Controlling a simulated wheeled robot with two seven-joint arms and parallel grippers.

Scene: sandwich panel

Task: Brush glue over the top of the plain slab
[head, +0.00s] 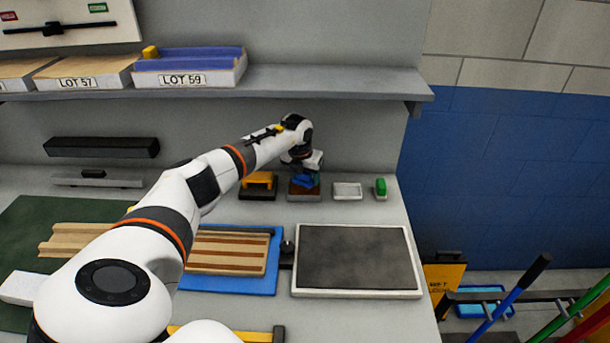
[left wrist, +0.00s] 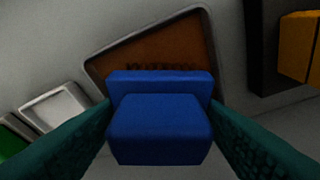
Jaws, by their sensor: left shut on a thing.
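My left gripper (head: 306,178) is at the back of the bench, shut on a blue block-shaped tool (left wrist: 160,130). In the left wrist view its teal fingers press both sides of the blue tool. A shallow tray with a brown inside (head: 304,193) lies under the tool; it also shows in the left wrist view (left wrist: 180,48). I cannot tell whether tool and tray touch. The tool's underside is hidden. A plain dark grey slab (head: 357,258) with a pale border lies flat at the bench's right. A striped wooden slab (head: 228,252) lies on a blue base (head: 268,278).
A yellow-handled block (head: 258,184) stands left of the brown tray. A small white tray (head: 347,191) and a green block (head: 380,187) stand right of it. A shelf (head: 310,82) with LOT boxes runs above. My left arm crosses over the bench's left part.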

